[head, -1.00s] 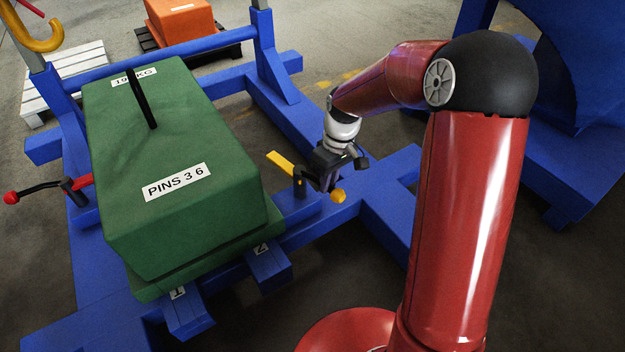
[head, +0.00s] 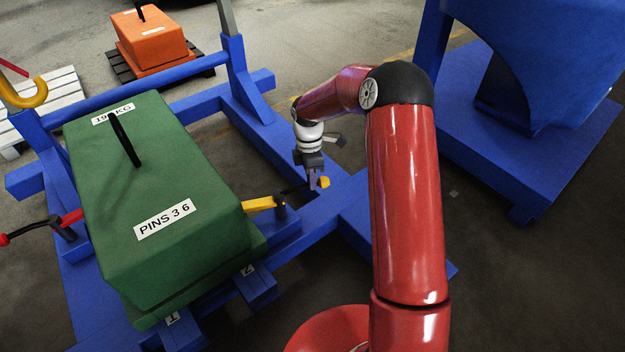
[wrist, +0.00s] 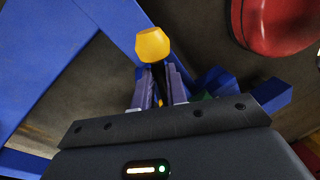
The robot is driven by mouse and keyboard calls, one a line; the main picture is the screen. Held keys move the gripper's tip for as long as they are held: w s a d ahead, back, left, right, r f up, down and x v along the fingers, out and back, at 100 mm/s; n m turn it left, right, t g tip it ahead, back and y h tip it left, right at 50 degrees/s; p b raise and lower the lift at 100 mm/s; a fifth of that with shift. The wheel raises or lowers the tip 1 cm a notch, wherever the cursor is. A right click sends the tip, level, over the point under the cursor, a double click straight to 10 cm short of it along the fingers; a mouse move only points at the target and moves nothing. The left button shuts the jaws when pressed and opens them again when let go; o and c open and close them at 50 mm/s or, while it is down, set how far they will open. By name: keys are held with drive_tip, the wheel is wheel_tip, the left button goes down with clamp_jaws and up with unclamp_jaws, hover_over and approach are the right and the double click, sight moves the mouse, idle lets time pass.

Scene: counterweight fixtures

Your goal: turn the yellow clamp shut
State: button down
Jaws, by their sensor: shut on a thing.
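The yellow clamp's bar (head: 259,204) reaches left from a dark post (head: 280,209) on the blue frame. Its end lies at the right side of the green weight (head: 165,205); I cannot tell whether it presses on it. A dark lever runs from the post to a yellow knob (head: 323,182). My gripper (head: 314,183) is at the knob end of this lever. In the wrist view the knob (wrist: 152,45) stands just beyond my fingers (wrist: 158,80), which are shut on the dark lever. The fingers partly hide the lever.
A red clamp (head: 70,217) with a red knob sits left of the weight. The blue frame (head: 335,205) surrounds the weight. An orange weight (head: 150,42) stands on a dark pallet behind. A large blue structure (head: 520,110) stands at right.

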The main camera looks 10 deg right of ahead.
drive_tip(key=shift+w+a+n+h+p, duration=0.15)
drive_tip(key=shift+w+a+n+p, duration=0.15)
drive_tip(key=shift+w+n, duration=0.4)
drive_tip(key=shift+w+a+n+h+p, duration=0.15)
drive_tip(key=shift+w+n+p, duration=0.2)
drive_tip(key=shift+w+n, duration=0.4)
drive_tip(key=shift+w+a+n+h+p, duration=0.1)
drive_tip(key=shift+w+a+n+p, duration=0.3)
drive_tip(key=shift+n, duration=0.45)
drive_tip(key=shift+w+d, duration=0.15)
drive_tip(key=c, duration=1.4)
unclamp_jaws()
drive_tip(key=v, duration=0.7)
drive_tip(key=shift+r, duration=0.45)
